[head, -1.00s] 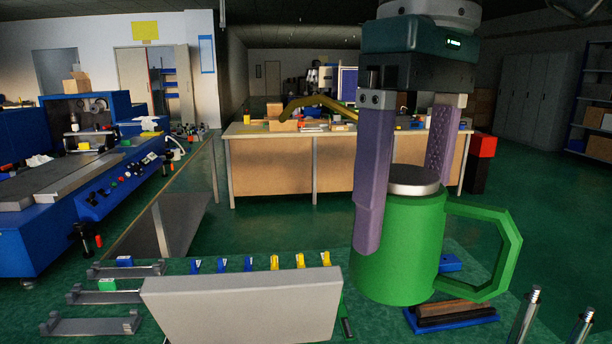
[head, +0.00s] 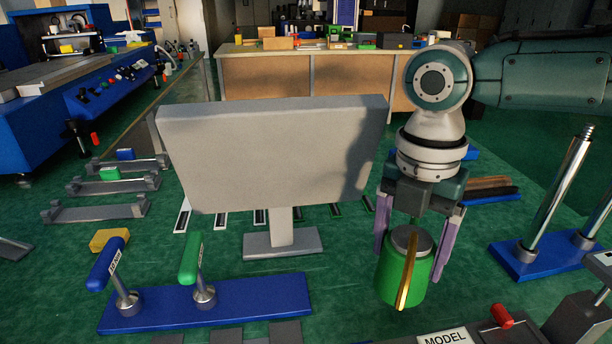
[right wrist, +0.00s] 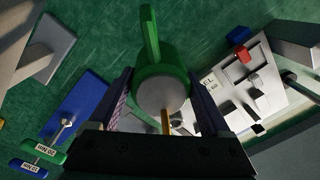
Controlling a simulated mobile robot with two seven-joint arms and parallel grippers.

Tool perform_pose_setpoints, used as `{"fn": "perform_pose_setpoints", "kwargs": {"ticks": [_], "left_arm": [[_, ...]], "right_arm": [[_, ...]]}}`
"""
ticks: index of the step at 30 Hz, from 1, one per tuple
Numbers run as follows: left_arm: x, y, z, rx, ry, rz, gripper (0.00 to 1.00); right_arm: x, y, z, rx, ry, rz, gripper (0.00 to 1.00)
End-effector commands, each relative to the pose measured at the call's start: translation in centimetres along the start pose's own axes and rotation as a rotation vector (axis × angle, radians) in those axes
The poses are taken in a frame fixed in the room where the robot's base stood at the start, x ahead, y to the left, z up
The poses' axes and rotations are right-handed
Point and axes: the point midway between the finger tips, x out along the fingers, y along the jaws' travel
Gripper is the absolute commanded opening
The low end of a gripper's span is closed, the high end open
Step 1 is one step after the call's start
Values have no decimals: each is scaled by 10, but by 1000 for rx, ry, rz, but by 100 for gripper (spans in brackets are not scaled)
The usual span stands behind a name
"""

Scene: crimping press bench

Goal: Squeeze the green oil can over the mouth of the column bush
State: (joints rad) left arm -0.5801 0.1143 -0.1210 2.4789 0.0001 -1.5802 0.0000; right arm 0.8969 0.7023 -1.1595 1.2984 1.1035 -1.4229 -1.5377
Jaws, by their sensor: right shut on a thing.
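The green oil can (head: 388,275) has a grey cap and a brass spout (head: 408,272) that faces me in the head view. My right gripper (head: 418,232) points down with its purple fingers shut on the can's sides, and the can looks upright. In the right wrist view the can (right wrist: 160,80) sits between the fingers (right wrist: 160,108), its handle away from the palm. Two shiny columns (head: 556,190) rise from a blue base (head: 532,264) to the right, apart from the can. I cannot tell the column bush's mouth. My left gripper is not in view.
A grey panel (head: 270,150) on a stand is left of my right arm. A blue plate (head: 220,297) with green and blue handles lies at front left. A device with a MODEL label (head: 443,338) and red knob (head: 502,316) is at front right. Green mat lies between.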

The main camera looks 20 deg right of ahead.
Motion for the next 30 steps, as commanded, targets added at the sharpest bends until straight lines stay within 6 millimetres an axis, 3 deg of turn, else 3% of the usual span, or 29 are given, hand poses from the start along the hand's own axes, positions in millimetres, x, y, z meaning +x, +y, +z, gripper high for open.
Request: {"fn": "perform_pose_setpoints", "kwargs": {"ticks": [3, 10, 15, 19, 30], "left_arm": [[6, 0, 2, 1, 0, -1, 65], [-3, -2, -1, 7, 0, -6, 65], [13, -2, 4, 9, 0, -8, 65], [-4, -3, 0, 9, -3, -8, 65], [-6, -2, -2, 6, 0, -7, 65]], "right_arm": [[12, -2, 4, -56, -12, 4, 0], [8, -2, 7, -74, -173, 54, 0], [10, 0, 11, -64, -352, 111, 0], [2, -1, 10, -56, -429, 132, 0], [6, 0, 12, -49, -494, 152, 0]]}}
